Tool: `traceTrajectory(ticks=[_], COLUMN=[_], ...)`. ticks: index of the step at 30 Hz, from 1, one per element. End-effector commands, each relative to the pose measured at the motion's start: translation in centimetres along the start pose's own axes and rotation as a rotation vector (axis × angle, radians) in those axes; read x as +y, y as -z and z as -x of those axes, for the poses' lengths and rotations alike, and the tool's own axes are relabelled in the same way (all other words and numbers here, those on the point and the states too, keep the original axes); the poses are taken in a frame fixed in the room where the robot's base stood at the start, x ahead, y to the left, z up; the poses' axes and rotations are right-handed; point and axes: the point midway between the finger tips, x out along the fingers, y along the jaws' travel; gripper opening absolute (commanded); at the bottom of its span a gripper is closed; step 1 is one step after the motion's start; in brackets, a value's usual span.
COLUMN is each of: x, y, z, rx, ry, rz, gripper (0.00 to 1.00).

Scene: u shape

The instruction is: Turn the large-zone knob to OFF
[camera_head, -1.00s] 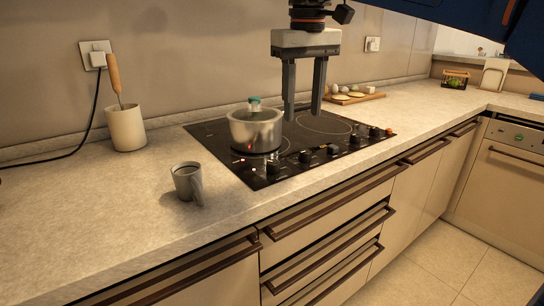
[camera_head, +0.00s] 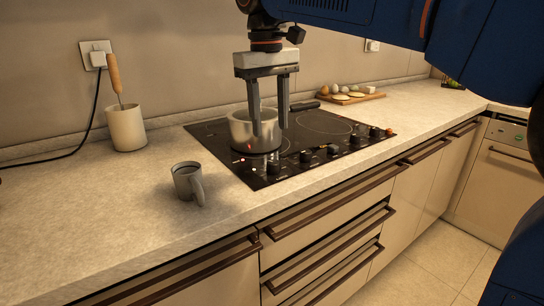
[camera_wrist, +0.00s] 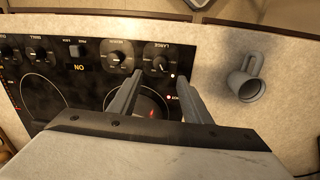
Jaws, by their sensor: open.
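The large-zone knob (camera_head: 272,167) is the dark knob nearest the mug on the black cooktop's front edge. In the wrist view the knob (camera_wrist: 160,65), beside the label LARGE, lies between the fingertips as seen from above. My gripper (camera_head: 270,130) is open and empty, its fingers pointing down. In the head view the fingertips are in front of the steel pot and above the knob row. The wrist view shows my gripper (camera_wrist: 163,72) with a finger on each side of the knob; contact cannot be told. The knob's exact pointer setting is too small to read.
A steel pot (camera_head: 240,130) stands on the cooktop (camera_head: 205,134) close behind the knob. More knobs (camera_head: 305,157) run along the edge to the right. A grey mug (camera_head: 187,182) stands left of the cooktop. A board (camera_head: 350,98) with food lies behind.

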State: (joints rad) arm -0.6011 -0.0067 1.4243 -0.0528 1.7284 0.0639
Motion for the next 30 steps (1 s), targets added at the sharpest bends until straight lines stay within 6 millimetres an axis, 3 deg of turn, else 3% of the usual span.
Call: traceTrajectory(ticks=[9,15,21,30], x=[0.0,0.0,0.0,0.0], y=[-0.1,0.0,0.0,0.0], z=[-5.6,-8.2,-9.3,-9.5], rx=[-0.002,0.000,0.001,0.001], ry=[0.000,0.000,0.000,0.000], rz=[0.000,0.000,0.000,0.000], gripper=[0.44,0.44,0.44,0.42])
